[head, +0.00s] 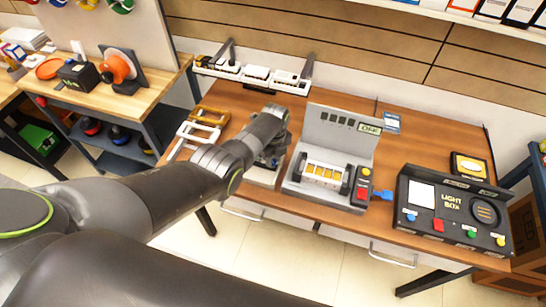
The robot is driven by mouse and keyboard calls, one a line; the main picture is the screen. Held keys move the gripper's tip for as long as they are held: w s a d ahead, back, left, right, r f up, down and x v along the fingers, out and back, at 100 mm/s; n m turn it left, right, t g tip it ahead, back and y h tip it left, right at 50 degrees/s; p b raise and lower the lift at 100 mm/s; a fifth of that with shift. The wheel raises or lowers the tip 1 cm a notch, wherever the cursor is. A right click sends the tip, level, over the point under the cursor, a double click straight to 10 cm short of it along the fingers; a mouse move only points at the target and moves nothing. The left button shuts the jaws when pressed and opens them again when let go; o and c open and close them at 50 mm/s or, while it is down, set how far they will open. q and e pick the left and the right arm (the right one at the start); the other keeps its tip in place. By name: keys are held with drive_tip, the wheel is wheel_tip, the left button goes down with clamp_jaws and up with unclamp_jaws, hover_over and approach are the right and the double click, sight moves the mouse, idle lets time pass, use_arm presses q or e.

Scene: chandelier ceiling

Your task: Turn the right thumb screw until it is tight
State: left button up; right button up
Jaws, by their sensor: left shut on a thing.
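My left gripper (270,160) points down over a small fixture with a pale base (264,177) on the wooden table. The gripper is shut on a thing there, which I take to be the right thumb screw. My own arm and wrist cover the fingertips and most of the fixture, so the screw itself and how tight it is cannot be seen. My right gripper is not in view.
A grey machine (333,122) with a lit roller section and a red button stands just right of the fixture. A black light box (453,212) stands further right. Yellow and white frames (197,133) lie left of the gripper. White trays (250,76) line the table's back.

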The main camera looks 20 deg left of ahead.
sight(274, 161)
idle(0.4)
use_arm(q)
drive_tip(key=o, duration=1)
drive_tip(key=shift+r, duration=0.1)
wheel_tip(274, 161, up, 6)
drive_tip(key=shift+w+d+p, duration=0.1)
drive_tip(key=shift+p, duration=0.85)
wheel_tip(274, 161, up, 11)
drive_tip(key=b, duration=0.1)
drive_tip(key=shift+w+d+r+b, duration=0.15)
drive_tip(key=shift+w+b, duration=0.05)
drive_tip(key=shift+b, duration=0.1)
